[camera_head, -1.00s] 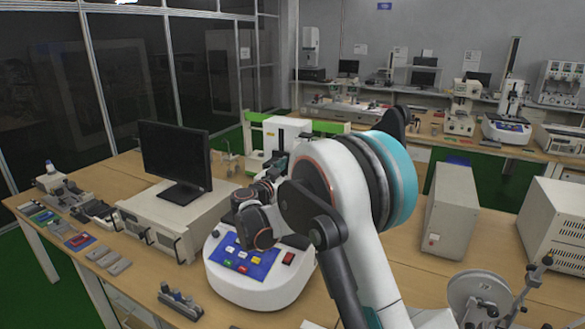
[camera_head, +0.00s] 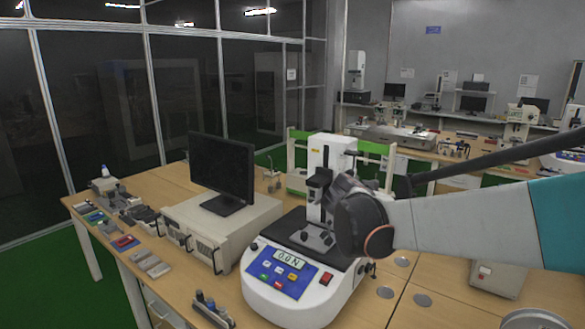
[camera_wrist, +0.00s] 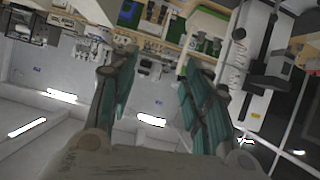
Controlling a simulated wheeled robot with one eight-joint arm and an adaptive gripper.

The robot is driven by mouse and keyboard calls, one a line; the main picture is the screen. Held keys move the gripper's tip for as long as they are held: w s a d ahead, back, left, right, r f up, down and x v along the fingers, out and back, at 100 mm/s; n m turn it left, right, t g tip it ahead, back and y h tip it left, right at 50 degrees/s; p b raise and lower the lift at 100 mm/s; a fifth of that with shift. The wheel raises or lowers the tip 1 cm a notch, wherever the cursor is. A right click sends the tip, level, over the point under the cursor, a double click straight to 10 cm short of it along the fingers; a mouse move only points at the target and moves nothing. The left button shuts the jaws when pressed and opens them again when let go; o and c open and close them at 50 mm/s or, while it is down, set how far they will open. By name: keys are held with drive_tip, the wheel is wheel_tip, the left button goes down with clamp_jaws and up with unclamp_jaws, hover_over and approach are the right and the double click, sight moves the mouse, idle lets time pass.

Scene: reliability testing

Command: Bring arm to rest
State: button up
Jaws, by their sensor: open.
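My gripper (camera_wrist: 158,62) is open and empty in the wrist view, its two teal-and-dark fingers spread apart with nothing between them. That view is upside down, with ceiling lights low in the picture and benches at the top. In the head view my white and teal arm (camera_head: 460,226) stretches across from the right edge. Its dark rounded wrist end (camera_head: 362,222) is in front of the white test machine. My fingers cannot be made out there. Whether the arm touches the machine cannot be told.
The white test machine (camera_head: 290,309) with a blue control panel stands on the wooden bench. A monitor (camera_head: 222,168) sits on a beige box (camera_head: 200,243) to its left. Small tools and blocks lie along the bench's left end. Another bench with instruments stands behind. Glass partitions are at left.

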drive_tip(key=s+a+f+n+g+y+b, duration=0.1)
drive_tip(key=s+f, duration=0.3)
drive_tip(key=s, duration=0.7)
drive_tip(key=s+a+f+n+g+y+b, duration=0.1)
drive_tip(key=s+f+n+y+b, duration=0.1)
drive_tip(key=s, duration=0.9)
drive_tip(key=s+a+f+n+y+b, duration=0.1)
drive_tip(key=s+f+n+y, duration=0.2)
drive_tip(key=s+f, duration=0.4)
drive_tip(key=s+y, duration=0.1)
drive_tip(key=s, duration=0.4)
drive_tip(key=shift+f+g+y, duration=0.3)
drive_tip(key=shift+g+y, duration=0.1)
